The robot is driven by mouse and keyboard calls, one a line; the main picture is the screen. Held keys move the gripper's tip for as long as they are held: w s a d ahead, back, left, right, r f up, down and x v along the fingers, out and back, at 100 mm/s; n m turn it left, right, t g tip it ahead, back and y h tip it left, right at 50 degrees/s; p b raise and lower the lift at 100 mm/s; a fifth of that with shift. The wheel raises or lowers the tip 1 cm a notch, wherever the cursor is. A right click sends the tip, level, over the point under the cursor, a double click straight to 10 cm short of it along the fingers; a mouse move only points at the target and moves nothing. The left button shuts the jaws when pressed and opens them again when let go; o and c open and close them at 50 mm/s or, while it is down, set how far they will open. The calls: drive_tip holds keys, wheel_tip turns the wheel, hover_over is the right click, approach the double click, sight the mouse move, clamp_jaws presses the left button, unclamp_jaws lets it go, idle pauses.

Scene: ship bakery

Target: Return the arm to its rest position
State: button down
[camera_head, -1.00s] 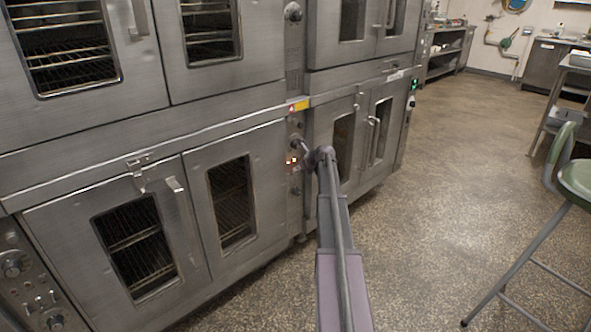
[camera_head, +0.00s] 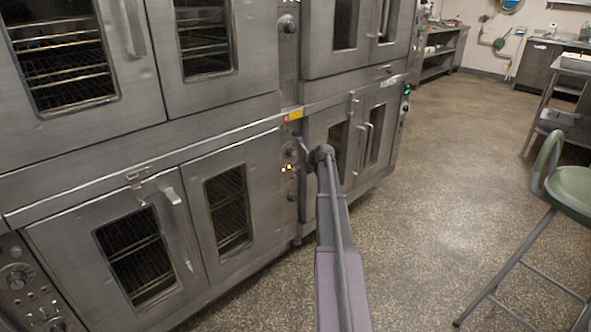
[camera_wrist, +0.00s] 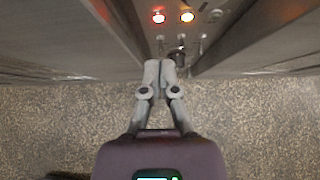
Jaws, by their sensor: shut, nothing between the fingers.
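My gripper (camera_wrist: 161,66) is shut and empty in the wrist view, its two grey fingers together. It points toward the oven control panel (camera_wrist: 188,32), which has a red light and an orange light. I cannot tell whether the fingertips touch the small switches there. In the head view my arm reaches forward, low in front of the steel ovens, and its wrist hides most of the gripper. The same control panel (camera_head: 290,180) shows just left of the wrist.
The lower left oven (camera_head: 138,255) and the lower right oven (camera_head: 350,135) stand close ahead. A green stool (camera_head: 572,190) is at the right. The speckled floor (camera_head: 440,190) between is clear. A steel bench (camera_head: 440,50) stands at the back.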

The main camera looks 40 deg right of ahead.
idle(0.3)
drive_tip(key=s+a+f+n+g+y, duration=0.1)
drive_tip(key=s+a+n+g, duration=0.3)
drive_tip(key=a, duration=0.6)
drive_tip(key=s+a+f+n+t, duration=0.1)
drive_tip(key=a+f+n, duration=0.1)
drive_tip(key=a+n, duration=0.65)
drive_tip(key=s+a+f+n+g+y, duration=0.1)
drive_tip(key=s+a+n+g, duration=0.2)
drive_tip(key=a, duration=0.9)
drive_tip(key=s+a+f+n+g+h, duration=0.3)
drive_tip(key=s+a+n+g, duration=0.1)
drive_tip(key=s+a+n, duration=1.6)
wheel_tip(320, 180, up, 32)
drive_tip(key=p, duration=3.2)
drive_tip(key=shift+s+a+r+m, duration=0.15)
drive_tip(key=shift+s+r+m, duration=0.1)
drive_tip(key=shift+s+m, duration=0.2)
drive_tip(key=shift+a, duration=0.15)
